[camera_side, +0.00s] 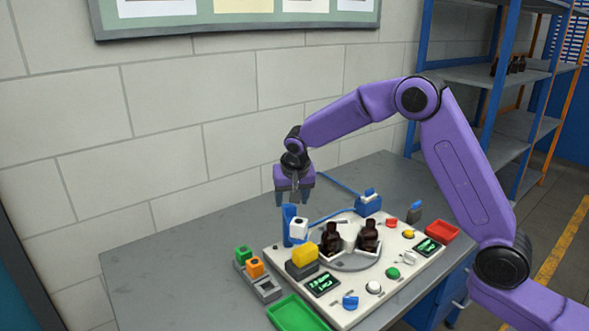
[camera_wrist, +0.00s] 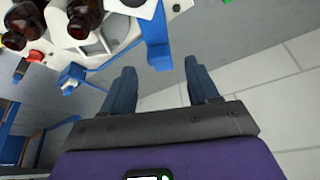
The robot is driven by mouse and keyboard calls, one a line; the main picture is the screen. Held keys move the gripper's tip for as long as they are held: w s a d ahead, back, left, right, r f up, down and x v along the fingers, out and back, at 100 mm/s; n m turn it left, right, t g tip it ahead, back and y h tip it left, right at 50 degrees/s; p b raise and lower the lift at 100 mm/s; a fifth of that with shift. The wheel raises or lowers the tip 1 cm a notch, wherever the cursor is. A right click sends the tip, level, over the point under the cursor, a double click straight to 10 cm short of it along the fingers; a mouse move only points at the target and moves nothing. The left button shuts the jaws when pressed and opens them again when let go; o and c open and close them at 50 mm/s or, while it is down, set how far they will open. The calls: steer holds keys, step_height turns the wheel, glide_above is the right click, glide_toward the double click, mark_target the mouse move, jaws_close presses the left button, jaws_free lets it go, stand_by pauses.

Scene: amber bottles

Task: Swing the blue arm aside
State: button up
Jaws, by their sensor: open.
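A tall blue upright piece (camera_side: 288,222), which looks like the blue arm, stands at the back left edge of a white panel (camera_side: 372,300). In the wrist view the blue piece (camera_wrist: 156,38) shows just ahead of the gap between my fingertips. My gripper (camera_side: 293,197) is open, points down and is above this piece; no contact is clear. Its two fingers also show in the wrist view (camera_wrist: 159,70), with nothing between them. Two dark amber bottles (camera_side: 332,240) (camera_side: 369,236) stand on a grey round plate (camera_side: 352,264) on the panel.
A blue-topped box (camera_side: 369,203) with thin blue lines stands behind the plate. Buttons and displays fill the panel's front. A green tray (camera_side: 298,313) and red tray (camera_side: 442,231) flank it. The table's left is clear.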

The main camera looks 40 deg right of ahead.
steer(key=v, duration=1.4)
steer(key=shift+s, duration=0.1)
steer(key=s+a+f+n+g+y, duration=0.15)
steer(key=s+n, duration=0.25)
steer(key=s, duration=0.5)
steer(key=s+a+f+n+y, duration=0.1)
steer(key=s+a+f+n, duration=0.1)
steer(key=s+n, duration=0.5)
steer(key=s+d+f+n, duration=0.2)
steer(key=s, duration=0.5)
steer(key=s+d+f+n+g, duration=0.1)
steer(key=s+d+f+n, duration=0.1)
steer(key=s, duration=0.6)
steer(key=s+d+f+n+g, duration=0.1)
steer(key=s+d, duration=0.3)
steer(key=s, duration=0.4)
steer(key=shift+s+f+n, duration=0.15)
steer(key=shift+f+n, duration=0.3)
steer(key=shift+n, duration=0.45)
